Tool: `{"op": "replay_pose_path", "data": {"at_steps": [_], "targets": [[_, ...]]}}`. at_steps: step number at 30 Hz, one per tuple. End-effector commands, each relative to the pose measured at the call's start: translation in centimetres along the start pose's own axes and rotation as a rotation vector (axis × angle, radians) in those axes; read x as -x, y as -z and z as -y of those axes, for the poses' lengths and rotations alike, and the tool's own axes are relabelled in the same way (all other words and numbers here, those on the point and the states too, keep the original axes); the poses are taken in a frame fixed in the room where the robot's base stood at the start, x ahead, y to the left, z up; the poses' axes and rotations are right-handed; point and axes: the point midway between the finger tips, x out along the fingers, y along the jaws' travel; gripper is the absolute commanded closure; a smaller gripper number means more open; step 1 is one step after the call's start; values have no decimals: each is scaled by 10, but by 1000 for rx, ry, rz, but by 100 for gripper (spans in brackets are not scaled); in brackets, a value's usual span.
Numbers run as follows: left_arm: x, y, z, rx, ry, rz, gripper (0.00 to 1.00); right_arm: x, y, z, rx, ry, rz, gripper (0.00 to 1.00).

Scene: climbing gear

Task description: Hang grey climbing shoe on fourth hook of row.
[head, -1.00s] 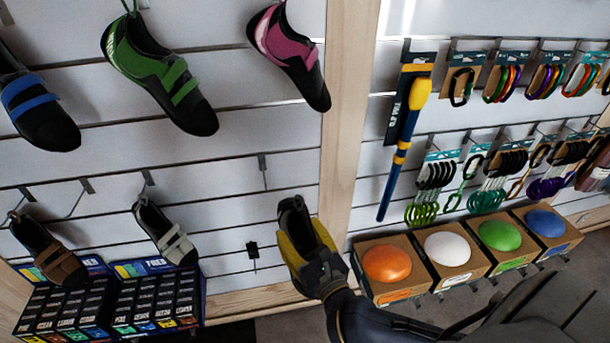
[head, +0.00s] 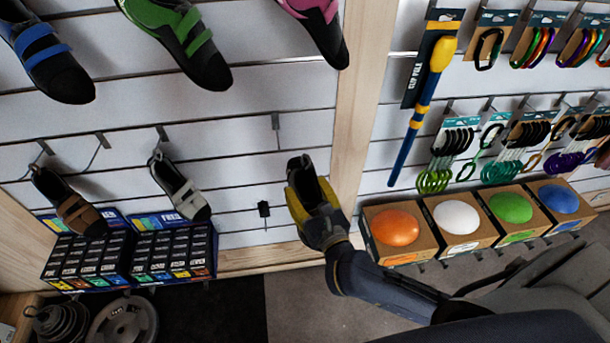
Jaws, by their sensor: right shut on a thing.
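My right gripper (head: 322,226), grey with yellow sides, is shut on a dark grey climbing shoe (head: 305,178). The shoe is held upright, its opening at the top, and the yellow parts hide much of its sides. The fourth hook (head: 276,124) of the lower row is bare, up and left of the held shoe; the shoe looks apart from it, though the depth is hard to tell. The second hook (head: 101,141) is also bare. A brown shoe (head: 68,204) hangs on the first hook and a pale-strapped shoe (head: 181,188) on the third. My left gripper is not in view.
Blue, green and pink shoes hang above. A wooden post (head: 354,110) stands right of the hook row. Boxed coloured balls (head: 395,228) sit beside my right arm. Small boxes (head: 85,258) stand below the hanging shoes. A small black item (head: 264,210) is on the wall left of the gripper.

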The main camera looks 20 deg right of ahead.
Motion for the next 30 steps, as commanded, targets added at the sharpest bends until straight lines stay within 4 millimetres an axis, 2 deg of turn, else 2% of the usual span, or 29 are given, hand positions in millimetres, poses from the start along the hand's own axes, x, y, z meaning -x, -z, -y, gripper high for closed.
{"op": "replay_pose_path", "data": {"at_steps": [4, 9, 16, 30], "targets": [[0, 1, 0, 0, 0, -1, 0, -22, 27, -16, 12, -55, -2, 82], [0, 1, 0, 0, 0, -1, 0, -30, 47, -30, 9, -118, -5, 82], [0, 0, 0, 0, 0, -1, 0, -32, 48, -38, -11, -161, 6, 82], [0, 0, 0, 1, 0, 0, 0, -52, 49, -32, -13, -160, 6, 82]]}}
